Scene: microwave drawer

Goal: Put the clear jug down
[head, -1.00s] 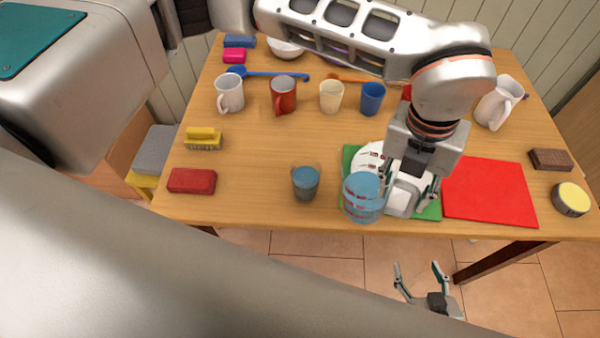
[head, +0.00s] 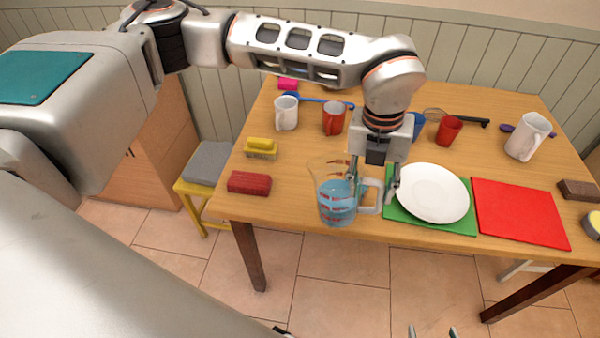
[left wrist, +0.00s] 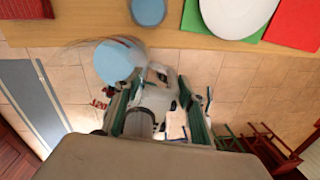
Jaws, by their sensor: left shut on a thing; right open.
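The clear jug (head: 337,203), with red markings and blue liquid, is upright at the table's front edge, left of the green board. My left gripper (head: 374,188) is shut on its handle, at the jug's right side. In the left wrist view the jug (left wrist: 117,62) shows against the floor, just off the table edge, so it appears held up rather than resting. The left fingers (left wrist: 160,108) are around the handle there. My right gripper (head: 432,332) is open and empty at the bottom of the head view, mostly cut off.
A white plate (head: 432,193) lies on the green board (head: 430,225), beside a red board (head: 520,213). A red block (head: 249,183) and yellow brush (head: 261,148) are at the left. Bare wood (head: 285,205) lies between block and jug.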

